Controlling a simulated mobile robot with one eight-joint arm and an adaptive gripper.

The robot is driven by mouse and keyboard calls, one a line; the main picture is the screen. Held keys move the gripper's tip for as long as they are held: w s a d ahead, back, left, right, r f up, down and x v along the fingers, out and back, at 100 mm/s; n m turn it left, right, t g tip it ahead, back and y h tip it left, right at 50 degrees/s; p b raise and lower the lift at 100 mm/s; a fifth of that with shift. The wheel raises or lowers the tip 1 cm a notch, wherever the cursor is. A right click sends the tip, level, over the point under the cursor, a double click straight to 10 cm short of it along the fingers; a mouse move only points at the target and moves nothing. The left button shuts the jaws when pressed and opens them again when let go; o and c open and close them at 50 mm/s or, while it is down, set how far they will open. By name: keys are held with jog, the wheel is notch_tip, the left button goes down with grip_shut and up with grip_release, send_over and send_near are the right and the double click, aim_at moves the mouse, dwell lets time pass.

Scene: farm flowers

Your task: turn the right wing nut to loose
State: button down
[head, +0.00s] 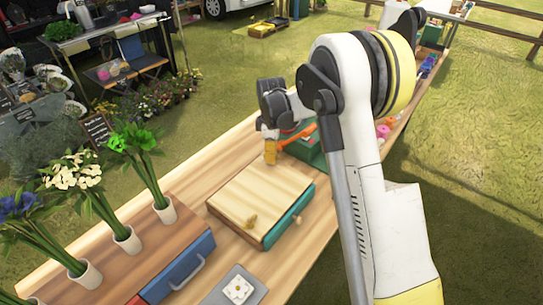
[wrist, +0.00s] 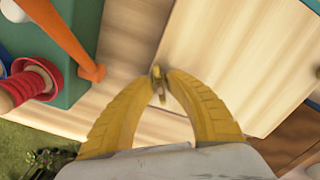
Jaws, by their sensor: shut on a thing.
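A flower press (head: 262,196) with a pale wooden top and a teal side lies on the long table. A small brass wing nut (head: 251,221) stands on its near part, and another small brass piece (head: 297,218) shows at its right edge. My gripper (head: 270,158) is at the press's far edge, pointing down. In the wrist view, the yellow fingers of my gripper (wrist: 159,76) meet around a small brass wing nut (wrist: 160,88) beside the pale wooden board (wrist: 235,55). The fingers cover part of this nut, so its turn angle is hard to tell.
A green box with an orange bar (wrist: 65,38) and a red spool-like piece (wrist: 30,85) is close to my gripper. Flower vases (head: 167,211) on a wooden stand line the table's left. A grey tile (head: 236,288) lies in front.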

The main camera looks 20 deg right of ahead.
jog(key=n, duration=0.5)
jog(key=shift+n, duration=0.3)
jog(key=n, duration=0.5)
jog(key=shift+n, duration=0.4)
